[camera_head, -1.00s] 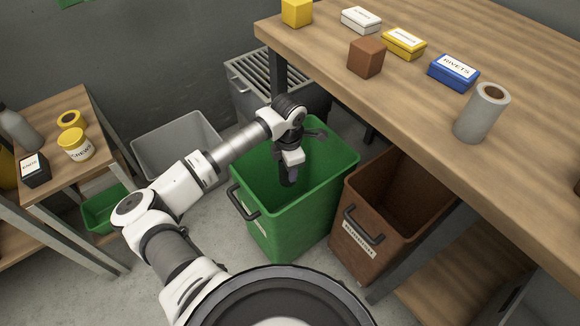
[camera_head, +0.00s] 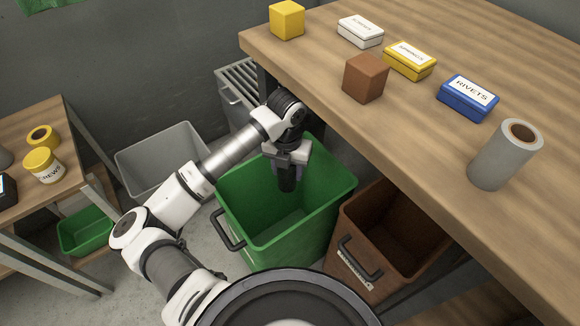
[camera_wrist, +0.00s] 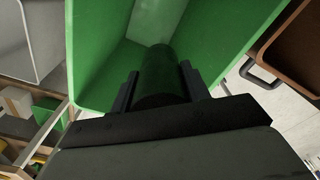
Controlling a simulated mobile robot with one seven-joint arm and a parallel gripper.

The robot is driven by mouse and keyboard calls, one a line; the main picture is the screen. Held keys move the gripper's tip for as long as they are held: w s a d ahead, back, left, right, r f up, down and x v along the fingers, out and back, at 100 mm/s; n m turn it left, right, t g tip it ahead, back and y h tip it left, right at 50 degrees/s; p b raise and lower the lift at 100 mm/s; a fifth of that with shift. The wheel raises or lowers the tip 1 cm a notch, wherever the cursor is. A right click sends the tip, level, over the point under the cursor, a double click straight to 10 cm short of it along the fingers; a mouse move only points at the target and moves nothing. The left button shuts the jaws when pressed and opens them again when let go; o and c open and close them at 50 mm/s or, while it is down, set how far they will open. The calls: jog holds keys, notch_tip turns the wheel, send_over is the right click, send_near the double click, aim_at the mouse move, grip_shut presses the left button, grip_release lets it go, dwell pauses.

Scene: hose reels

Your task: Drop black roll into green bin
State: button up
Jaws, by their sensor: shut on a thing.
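The green bin (camera_head: 334,205) stands on the floor beside the workbench, its top open; its walls also fill much of the wrist view (camera_wrist: 232,30). My gripper (camera_head: 288,168) points down over the bin's opening. It is shut on the black roll (camera_head: 288,183), which hangs below the fingers, within the outline of the bin's mouth. In the wrist view the roll (camera_wrist: 160,75) lies between the two fingers and looks dark green-black. How far its lower end is from the bin floor is hard to tell.
A brown bin (camera_head: 352,250) stands right of the green one. A grey bin (camera_head: 165,148) is to the left. The workbench (camera_head: 430,130) on the right carries a grey roll (camera_head: 503,158), a brown block (camera_head: 365,78) and several small boxes. A small green tray (camera_head: 85,232) is far left.

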aim_at(292, 178)
jog(key=shift+w+d+f+b, duration=0.1)
jog(key=shift+d+f+b, duration=0.15)
jog(key=shift+f+b, duration=0.3)
jog(key=shift+w+d+f+b, duration=0.1)
jog(key=shift+d+f+b, duration=0.2)
jog(key=shift+f, duration=0.3)
jog(key=shift+w+d+f+b, duration=0.1)
jog(key=shift+d+f+b, duration=0.1)
jog(key=shift+f+b, duration=0.35)
jog(key=shift+a+f, duration=0.15)
jog(key=shift+f, duration=0.4)
jog(key=shift+s, duration=0.1)
jog(key=o, duration=1.1)
jog(key=shift+o, duration=0.2)
